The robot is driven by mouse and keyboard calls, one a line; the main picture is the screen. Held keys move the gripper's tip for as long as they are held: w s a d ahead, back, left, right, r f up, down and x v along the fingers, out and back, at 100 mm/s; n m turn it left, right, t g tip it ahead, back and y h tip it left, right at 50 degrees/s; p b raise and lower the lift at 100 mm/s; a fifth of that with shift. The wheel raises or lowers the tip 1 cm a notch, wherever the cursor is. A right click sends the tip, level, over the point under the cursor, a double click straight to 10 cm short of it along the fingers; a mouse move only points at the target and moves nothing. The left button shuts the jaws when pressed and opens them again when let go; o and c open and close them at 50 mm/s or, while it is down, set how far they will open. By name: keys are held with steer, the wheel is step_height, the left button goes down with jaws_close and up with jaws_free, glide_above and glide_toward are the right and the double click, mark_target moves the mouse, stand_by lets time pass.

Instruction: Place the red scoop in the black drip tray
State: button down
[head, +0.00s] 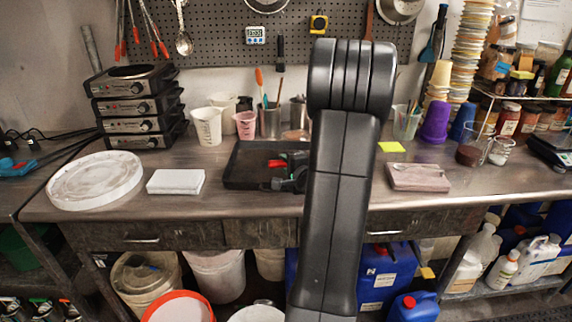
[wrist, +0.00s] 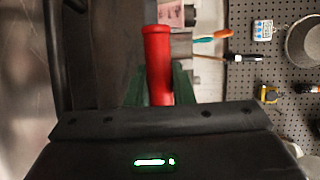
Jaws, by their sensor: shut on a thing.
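The red scoop (wrist: 158,55) shows in the wrist view as a red, rounded shaft between the two green fingers of my gripper (wrist: 160,88). In the head view only a small red part of the scoop (head: 277,162) shows beside my gripper (head: 289,172). My gripper is shut on the scoop. The black drip tray (head: 240,167) lies on the bench in the middle of the head view, its right side hidden by my arm. The gripper and scoop appear over the tray; whether the scoop touches it I cannot tell. A dark surface fills the wrist view's left part.
Cups (head: 207,126) and a metal tool pot (head: 269,122) stand behind the tray. A white block (head: 176,182) and a round white slab (head: 95,182) lie left of it. A grey-brown block (head: 418,177) and a yellow note (head: 391,147) lie right of my arm.

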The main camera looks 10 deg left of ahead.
steer(key=shift+f+b, duration=0.25)
steer(key=shift+b, duration=0.2)
steer(key=c, duration=1.3)
jaws_free()
steer(key=shift+o, duration=0.2)
steer(key=shift+r, duration=0.15)
steer(key=shift+r+p, duration=0.15)
steer(key=shift+p, duration=0.35)
steer(key=b+v, duration=0.2)
steer(key=v, duration=1)
steer(key=p+x, duration=0.1)
steer(key=x, duration=0.8)
steer(key=shift+w+a, duration=0.15)
steer(key=shift+w, duration=0.15)
